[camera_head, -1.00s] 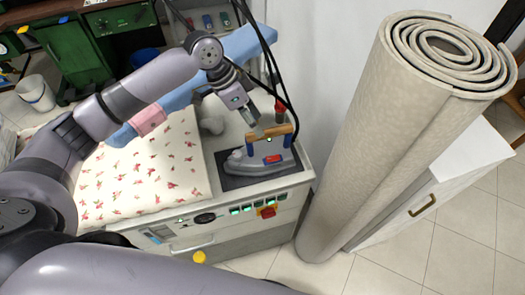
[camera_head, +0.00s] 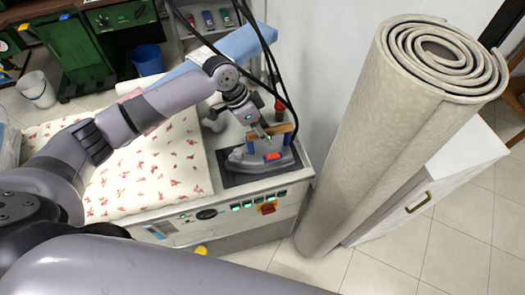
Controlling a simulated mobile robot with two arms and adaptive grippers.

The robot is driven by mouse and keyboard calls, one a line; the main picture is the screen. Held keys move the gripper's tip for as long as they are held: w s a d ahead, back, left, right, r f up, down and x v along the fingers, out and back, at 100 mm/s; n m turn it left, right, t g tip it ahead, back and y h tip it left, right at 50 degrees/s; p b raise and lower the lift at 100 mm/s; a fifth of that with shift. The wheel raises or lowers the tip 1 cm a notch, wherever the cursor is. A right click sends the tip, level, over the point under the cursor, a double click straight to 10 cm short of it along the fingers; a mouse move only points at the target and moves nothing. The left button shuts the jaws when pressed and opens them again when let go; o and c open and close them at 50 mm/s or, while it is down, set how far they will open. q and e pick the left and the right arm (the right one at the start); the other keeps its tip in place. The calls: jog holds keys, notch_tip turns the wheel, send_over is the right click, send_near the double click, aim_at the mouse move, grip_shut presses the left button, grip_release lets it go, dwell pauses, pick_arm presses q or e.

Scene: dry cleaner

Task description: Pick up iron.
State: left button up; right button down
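The iron (camera_head: 250,160) has a grey body, a wooden handle (camera_head: 284,129) on blue posts and a red-orange part on its side. It sits on a dark pad (camera_head: 229,179) at the right end of the ironing station. My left gripper (camera_head: 266,136) points down at the handle's left part, with its fingertips overlapping the handle in the picture. Whether they touch or grip it, and how far they are apart, is too small to tell. My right arm crosses the bottom of the view; its gripper is outside the frame.
A floral-covered ironing surface (camera_head: 152,175) lies left of the iron. Black cables hang behind it, near a red-topped item (camera_head: 279,108). A tall rolled carpet (camera_head: 385,130) stands close on the right, before a white cabinet (camera_head: 432,195). A control panel runs along the station's front.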

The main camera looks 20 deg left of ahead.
pick_arm(q)
grip_shut()
dwell(0.6)
jog(key=shift+w+d+r, duration=0.1)
jog(key=shift+w+r, duration=0.1)
jog(key=shift+r, duration=0.15)
